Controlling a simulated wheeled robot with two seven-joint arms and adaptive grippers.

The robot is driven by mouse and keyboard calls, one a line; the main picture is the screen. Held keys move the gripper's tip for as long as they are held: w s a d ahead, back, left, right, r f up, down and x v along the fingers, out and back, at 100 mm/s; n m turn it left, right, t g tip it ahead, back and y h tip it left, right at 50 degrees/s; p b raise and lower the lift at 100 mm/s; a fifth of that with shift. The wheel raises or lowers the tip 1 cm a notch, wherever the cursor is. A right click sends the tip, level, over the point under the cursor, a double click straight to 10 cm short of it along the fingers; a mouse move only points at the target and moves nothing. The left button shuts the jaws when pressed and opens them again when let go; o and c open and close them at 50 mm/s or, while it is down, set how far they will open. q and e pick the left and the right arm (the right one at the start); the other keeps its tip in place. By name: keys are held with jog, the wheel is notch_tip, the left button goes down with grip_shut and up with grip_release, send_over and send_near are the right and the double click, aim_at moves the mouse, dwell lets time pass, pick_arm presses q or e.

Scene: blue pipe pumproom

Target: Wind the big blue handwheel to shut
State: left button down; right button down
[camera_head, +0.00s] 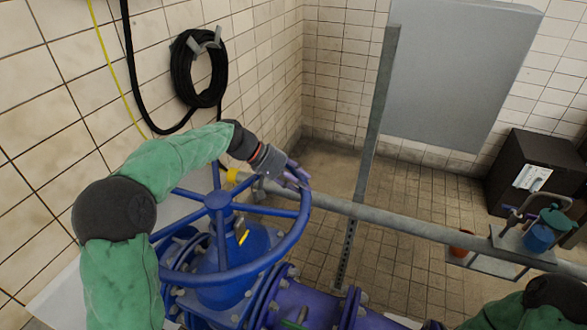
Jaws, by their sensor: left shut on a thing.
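The big blue handwheel (218,201) sits on top of a blue valve (235,255) left of centre, with spokes running from its hub to the rim. My left arm, in a green sleeve, reaches over the wheel from the left and covers part of its far-left rim. My left gripper (296,177) is shut on the rim at the wheel's upper right; its fingers hide that bit of rim. Part of my right arm shows at the bottom right corner, but its gripper is out of the picture.
A grey horizontal pipe (390,222) runs right from behind the wheel, close to my left gripper. A grey upright post (370,140) stands beyond. A coiled black hose (199,70) hangs on the tiled wall. A dark cabinet (533,175) stands at right. Tiled floor lies open between.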

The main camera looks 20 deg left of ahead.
aim_at(302, 192)
pick_arm(q)
jog(key=shift+s+d+m+g+h, duration=0.15)
jog(key=shift+s+d+m+g, duration=0.2)
jog(key=shift+s, duration=0.3)
jog(key=shift+s+d+m+g+h, duration=0.15)
jog(key=shift+s+d+m+g, duration=0.1)
jog(key=shift+s+d+m, duration=0.3)
jog(key=shift+s+f+p, duration=0.1)
jog(key=shift+s+p, duration=0.1)
jog(key=shift+p, duration=0.1)
jog(key=shift+f, duration=0.15)
jog(key=c, duration=0.9)
grip_release()
jog(key=shift+s, duration=0.1)
jog(key=shift+c, duration=0.2)
jog(key=shift+o, duration=1.3)
jog(key=shift+s, duration=0.15)
jog(key=shift+r, duration=0.2)
jog(key=shift+a, duration=0.15)
jog(key=shift+a+r, duration=0.2)
jog(key=shift+r, duration=0.1)
jog(key=v, duration=1.1)
